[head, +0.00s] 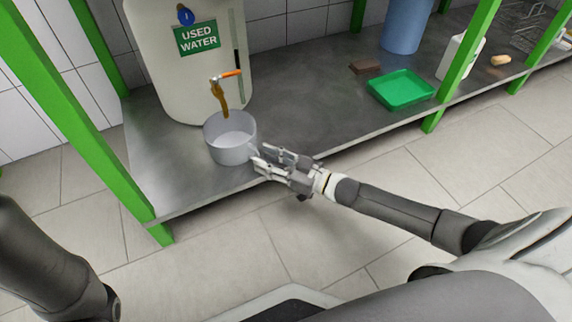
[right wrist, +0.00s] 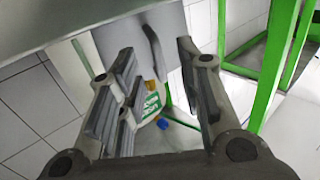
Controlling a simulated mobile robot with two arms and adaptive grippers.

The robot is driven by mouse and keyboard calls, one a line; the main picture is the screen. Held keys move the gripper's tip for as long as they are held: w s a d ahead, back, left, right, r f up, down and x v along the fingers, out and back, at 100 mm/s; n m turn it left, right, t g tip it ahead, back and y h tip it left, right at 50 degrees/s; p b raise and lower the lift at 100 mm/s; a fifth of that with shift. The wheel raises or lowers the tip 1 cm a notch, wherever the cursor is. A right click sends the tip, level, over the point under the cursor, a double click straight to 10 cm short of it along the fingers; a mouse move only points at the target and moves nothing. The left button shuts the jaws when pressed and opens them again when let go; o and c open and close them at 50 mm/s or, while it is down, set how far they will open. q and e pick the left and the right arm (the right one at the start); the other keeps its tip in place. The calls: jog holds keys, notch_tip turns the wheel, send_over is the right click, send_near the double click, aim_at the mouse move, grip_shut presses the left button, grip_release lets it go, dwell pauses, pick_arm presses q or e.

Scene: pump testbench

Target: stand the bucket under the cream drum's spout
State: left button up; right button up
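The cream drum (head: 165,75), labelled "USED WATER", stands on the metal shelf at the upper left of the head view. Its brown spout (head: 219,92) has an orange lever and points down. The grey bucket (head: 232,150) stands upright on the shelf, its opening below the spout's tip in the picture. My right gripper (head: 258,162) is at the bucket's right side, by its handle. In the right wrist view the fingers (right wrist: 157,56) are apart, with the bucket's handle (right wrist: 154,52) between them; contact is not visible. My left gripper is out of view.
The metal shelf (head: 300,110) has green posts (head: 93,125) at its front. A green tray (head: 401,89), a brown block (head: 365,66), a blue container (head: 407,25) and a white bottle (head: 455,58) stand to the right. The shelf between bucket and tray is clear.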

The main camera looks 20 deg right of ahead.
jog(key=v, duration=1.1)
jog(key=shift+s+r, duration=0.1)
jog(key=shift+r, duration=0.05)
